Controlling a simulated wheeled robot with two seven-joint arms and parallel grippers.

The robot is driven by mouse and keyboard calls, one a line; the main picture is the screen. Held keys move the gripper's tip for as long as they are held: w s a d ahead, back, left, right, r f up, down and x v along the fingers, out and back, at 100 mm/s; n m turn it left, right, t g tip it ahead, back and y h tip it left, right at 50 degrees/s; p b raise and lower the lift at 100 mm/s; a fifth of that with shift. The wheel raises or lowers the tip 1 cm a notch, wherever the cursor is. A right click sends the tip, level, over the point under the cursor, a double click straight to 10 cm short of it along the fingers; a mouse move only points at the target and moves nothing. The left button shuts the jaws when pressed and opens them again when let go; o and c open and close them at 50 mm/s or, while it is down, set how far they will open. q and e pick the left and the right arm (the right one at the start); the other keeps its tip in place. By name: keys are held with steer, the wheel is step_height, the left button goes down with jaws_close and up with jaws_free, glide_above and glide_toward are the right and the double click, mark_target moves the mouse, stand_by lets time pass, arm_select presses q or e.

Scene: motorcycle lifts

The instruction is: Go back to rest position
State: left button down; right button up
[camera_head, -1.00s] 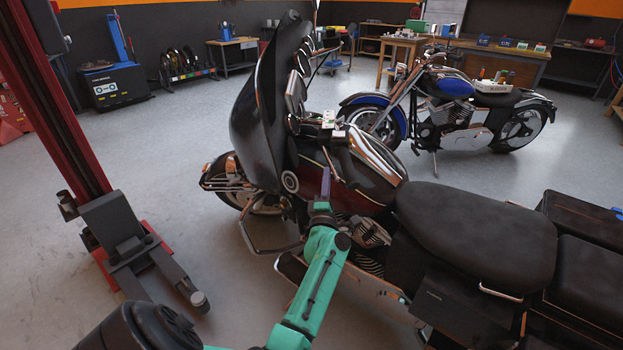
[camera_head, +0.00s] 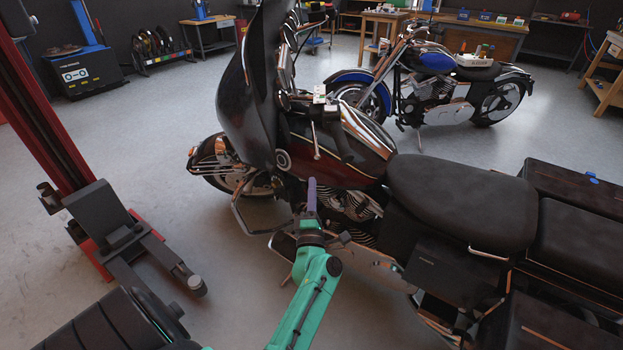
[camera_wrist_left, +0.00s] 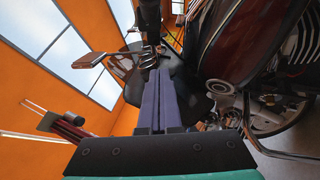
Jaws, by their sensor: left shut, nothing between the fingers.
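My left gripper (camera_head: 311,192) is in the middle of the head view, at the end of my green arm. Its purple fingers point up and away, in front of the side of the dark red motorcycle (camera_head: 352,150). In the left wrist view the two purple fingers (camera_wrist_left: 158,85) lie side by side, shut with nothing between them. The motorcycle's dark fairing and front wheel show beyond and to the right of them. I cannot tell the exact gap between fingers and motorcycle. My right gripper does not show.
A red lift post (camera_head: 60,130) with a dark foot (camera_head: 120,235) stands at the left. The black seat (camera_head: 460,205) and cases fill the right. A blue motorcycle (camera_head: 430,85) stands behind. Grey floor (camera_head: 150,130) is clear between the post and the motorcycle.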

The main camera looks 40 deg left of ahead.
arm_select(q)
steer(key=shift+w, duration=0.15)
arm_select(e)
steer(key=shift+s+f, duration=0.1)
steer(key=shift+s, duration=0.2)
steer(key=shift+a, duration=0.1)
arm_select(q)
steer(key=s+d+f+m+g+h, duration=0.2)
steer(key=s+d+f+m+h, duration=0.15)
steer(key=f+m, duration=0.45)
steer(key=s+d+f+m+g+h+p, duration=0.15)
steer(key=d+f+m+h, duration=0.3)
steer(key=f, duration=0.75)
steer(key=s+d+f+m+g+h, duration=0.25)
steer(key=d+f+m+h, duration=0.2)
steer(key=f, duration=0.55)
steer(key=s+f+m+g, duration=0.4)
steer(key=s+f+m, duration=0.2)
steer(key=s+f, duration=0.55)
steer(key=s+a+f+m+g, duration=0.2)
steer(key=s+f+m+g, duration=0.1)
steer(key=s, duration=0.8)
steer(key=s+a+f+m+g, duration=0.2)
steer(key=s+f+m+g, duration=0.1)
steer(key=s, duration=0.8)
steer(key=shift+s+a+f+m+g, duration=0.3)
steer(key=shift+s+f+g, duration=0.1)
steer(key=shift+f+g, duration=0.25)
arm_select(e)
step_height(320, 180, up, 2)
